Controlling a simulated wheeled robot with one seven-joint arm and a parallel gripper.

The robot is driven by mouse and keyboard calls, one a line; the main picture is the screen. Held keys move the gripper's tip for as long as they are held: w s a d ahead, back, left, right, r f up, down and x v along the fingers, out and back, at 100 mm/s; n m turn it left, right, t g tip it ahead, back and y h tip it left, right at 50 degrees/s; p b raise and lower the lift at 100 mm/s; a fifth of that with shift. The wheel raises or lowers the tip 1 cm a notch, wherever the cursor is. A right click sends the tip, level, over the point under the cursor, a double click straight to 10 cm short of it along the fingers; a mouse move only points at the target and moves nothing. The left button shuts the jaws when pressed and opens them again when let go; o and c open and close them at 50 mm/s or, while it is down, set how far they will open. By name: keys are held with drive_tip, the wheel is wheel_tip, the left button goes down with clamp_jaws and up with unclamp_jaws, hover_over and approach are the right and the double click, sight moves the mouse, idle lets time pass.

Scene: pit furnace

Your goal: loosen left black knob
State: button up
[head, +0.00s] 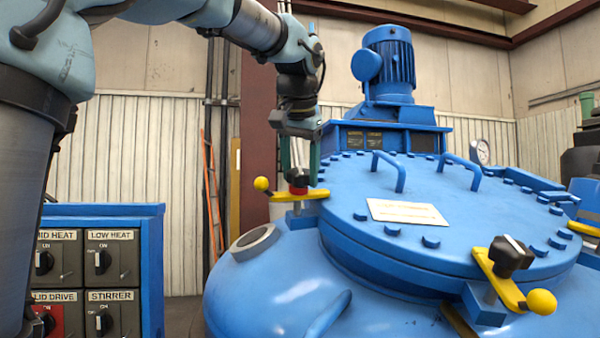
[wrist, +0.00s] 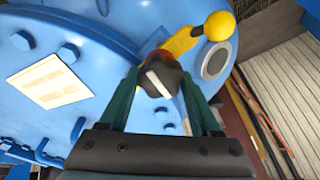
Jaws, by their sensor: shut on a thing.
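The left black knob (wrist: 157,82) shows in the wrist view between my two green fingers, with a pale bar across its top. My gripper (head: 299,180) is shut on it from above in the head view, where the fingers hide most of the knob. A red ring (head: 298,190) shows just under the knob. The yellow clamp arm (head: 315,195) lies below it, its ball end (head: 262,184) pointing left. The right black knob (head: 510,256) stands on another yellow clamp at the lid's front right, apart from my gripper.
The blue furnace lid (head: 370,235) carries rim bolts, two handles (head: 390,170) and a motor (head: 390,65) behind. A control box (head: 100,209) with several switches stands at lower left. A round port (head: 255,242) lies below the left clamp.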

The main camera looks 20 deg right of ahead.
idle(0.4)
drive_tip(key=o, duration=1.4)
drive_tip(key=shift+c, duration=0.2)
drive_tip(key=v, duration=1.1)
